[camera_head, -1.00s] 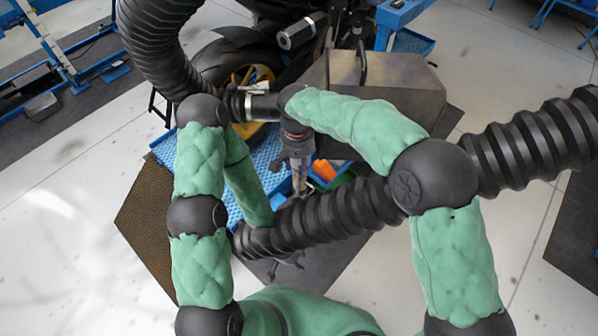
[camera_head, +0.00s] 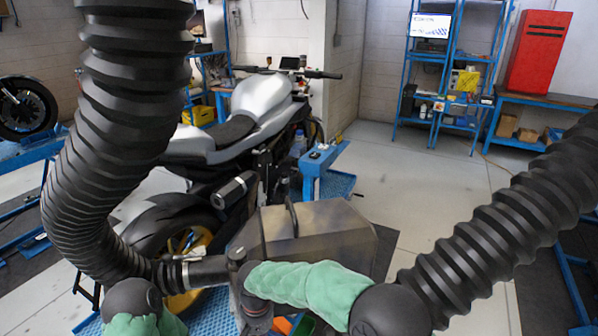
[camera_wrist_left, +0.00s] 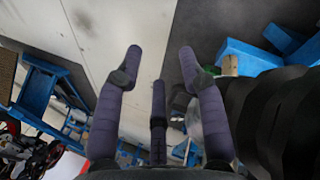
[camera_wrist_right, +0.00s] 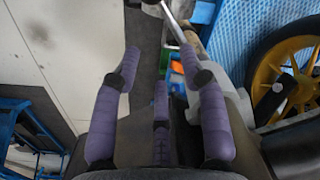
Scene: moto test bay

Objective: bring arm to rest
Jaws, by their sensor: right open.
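My left gripper (camera_wrist_left: 160,58) shows in the left wrist view with its purple fingers spread and nothing between them. Pale floor and dark matting lie beyond it. My right gripper (camera_wrist_right: 159,58) shows in the right wrist view, also spread and empty, with dark floor and small orange and green items beyond its fingertips. In the head view my green-sleeved arms cross the lower part of the picture, both bent. Neither gripper shows clearly there.
A silver motorcycle (camera_head: 235,115) stands behind my arms, with a grey metal box (camera_head: 312,235) in front. Its yellow wheel (camera_wrist_right: 290,80) is close in the right wrist view. A blue shelf (camera_head: 445,75) and red cabinet (camera_head: 538,52) stand behind. The floor (camera_head: 430,190) at centre right is clear.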

